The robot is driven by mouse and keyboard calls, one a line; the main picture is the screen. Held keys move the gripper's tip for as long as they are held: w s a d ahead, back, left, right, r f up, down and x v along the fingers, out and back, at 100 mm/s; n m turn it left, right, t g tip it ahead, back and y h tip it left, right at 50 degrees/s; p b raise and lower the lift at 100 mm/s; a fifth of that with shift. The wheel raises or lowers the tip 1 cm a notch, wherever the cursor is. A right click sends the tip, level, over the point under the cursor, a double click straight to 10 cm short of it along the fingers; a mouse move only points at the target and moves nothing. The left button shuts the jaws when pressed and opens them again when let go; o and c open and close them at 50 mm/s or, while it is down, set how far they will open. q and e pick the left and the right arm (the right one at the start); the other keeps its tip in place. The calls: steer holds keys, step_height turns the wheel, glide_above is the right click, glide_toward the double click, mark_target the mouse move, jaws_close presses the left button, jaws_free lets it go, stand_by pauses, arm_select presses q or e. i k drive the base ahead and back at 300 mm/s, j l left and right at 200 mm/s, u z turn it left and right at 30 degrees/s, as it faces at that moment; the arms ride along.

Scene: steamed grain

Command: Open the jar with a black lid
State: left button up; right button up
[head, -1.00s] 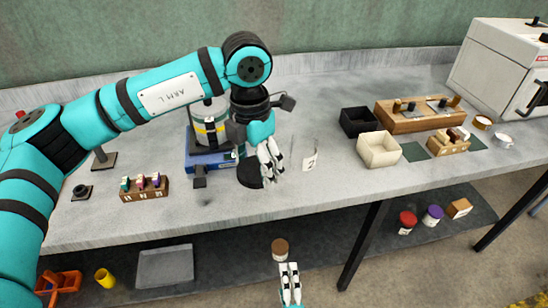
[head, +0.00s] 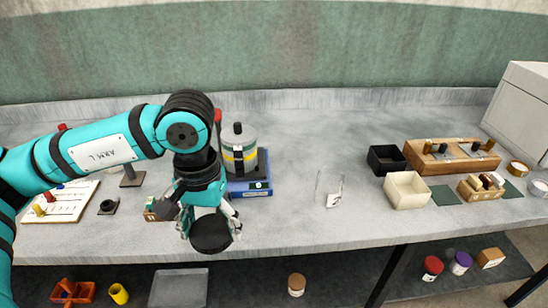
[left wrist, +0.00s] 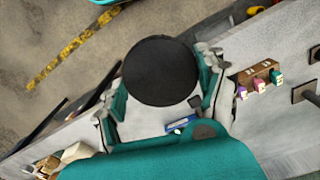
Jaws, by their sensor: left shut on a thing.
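A round black lid (head: 210,233) is in my left gripper (head: 211,218) in the head view, above the table's front edge. In the left wrist view the black lid (left wrist: 160,70) sits between the fingers of the left gripper (left wrist: 162,92). I see no jar body under it. A clear glass jar (head: 328,188) with a small white label stands on the table to the right; no lid shows on it. My right gripper is out of view.
A grey appliance with a yellow band (head: 239,150) stands on a blue base (head: 255,186) behind my left gripper. Black (head: 386,158) and cream (head: 407,190) boxes stand right. The tabletop around the glass jar is clear.

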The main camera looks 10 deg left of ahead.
mark_target(330, 183)
steer(key=i+l+u, duration=0.35)
steer(key=l, duration=0.25)
steer(key=i+l+u, duration=0.4)
steer(key=l, duration=0.3)
steer(key=i+l+u, duration=0.2)
steer(key=l, duration=0.2)
steer(key=k, duration=0.05)
